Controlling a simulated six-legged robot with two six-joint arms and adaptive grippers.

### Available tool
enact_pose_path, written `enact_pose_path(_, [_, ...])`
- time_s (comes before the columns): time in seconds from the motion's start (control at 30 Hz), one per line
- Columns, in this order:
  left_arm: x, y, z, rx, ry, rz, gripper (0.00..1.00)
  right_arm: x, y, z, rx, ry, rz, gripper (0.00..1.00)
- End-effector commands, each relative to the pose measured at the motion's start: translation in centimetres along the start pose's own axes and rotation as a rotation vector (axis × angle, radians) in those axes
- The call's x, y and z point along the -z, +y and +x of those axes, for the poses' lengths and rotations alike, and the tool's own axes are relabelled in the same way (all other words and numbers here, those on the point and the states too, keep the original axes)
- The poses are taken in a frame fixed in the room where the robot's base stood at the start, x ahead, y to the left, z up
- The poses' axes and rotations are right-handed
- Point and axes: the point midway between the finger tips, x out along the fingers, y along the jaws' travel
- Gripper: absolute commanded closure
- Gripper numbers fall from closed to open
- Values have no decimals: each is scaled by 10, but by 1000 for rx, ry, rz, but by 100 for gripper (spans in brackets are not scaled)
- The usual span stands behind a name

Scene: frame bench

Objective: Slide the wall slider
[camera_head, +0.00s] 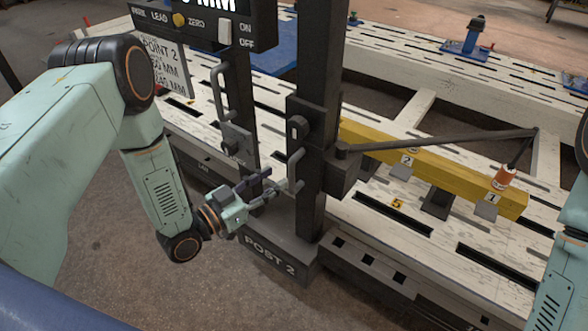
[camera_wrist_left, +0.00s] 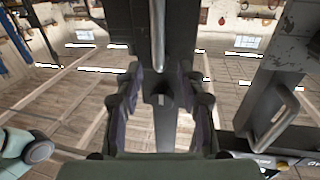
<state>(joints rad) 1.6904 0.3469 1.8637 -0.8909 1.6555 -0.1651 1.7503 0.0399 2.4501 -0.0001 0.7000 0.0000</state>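The task's wall slider is not labelled; the likeliest part is the dark carriage (camera_head: 338,172) on the upright post (camera_head: 312,60) marked POST 2. A grey bar handle (camera_head: 295,170) stands out from its near side. My left gripper (camera_head: 272,188) is at this handle, its fingers pointing toward it. In the left wrist view the two fingers (camera_wrist_left: 160,105) are spread apart, with the dark post and a grey vertical bar (camera_wrist_left: 158,35) beyond and between them. I cannot tell whether they touch it. My right gripper is out of view.
A second post (camera_head: 238,100) with another handle (camera_head: 218,88) stands left of it, under a display box (camera_head: 205,22). A jointed arm (camera_head: 440,143) reaches from the carriage to a probe (camera_head: 504,178) over a yellow beam (camera_head: 435,170). The slotted bench (camera_head: 400,230) lies behind.

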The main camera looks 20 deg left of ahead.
Motion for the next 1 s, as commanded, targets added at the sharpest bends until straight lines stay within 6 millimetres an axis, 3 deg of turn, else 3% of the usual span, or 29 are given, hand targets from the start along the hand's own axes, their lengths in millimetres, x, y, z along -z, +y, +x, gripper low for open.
enact_pose_path(0.2, [-1,2,36,-6,1,2,61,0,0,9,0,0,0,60])
enact_pose_path(0.4, [-1,3,60,-4,-1,0,61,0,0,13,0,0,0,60])
enact_pose_path(0.8, [0,5,68,-2,-2,-2,62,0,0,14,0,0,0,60])
enact_pose_path(1.0, [-1,5,68,-2,-2,-2,79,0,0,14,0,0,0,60])
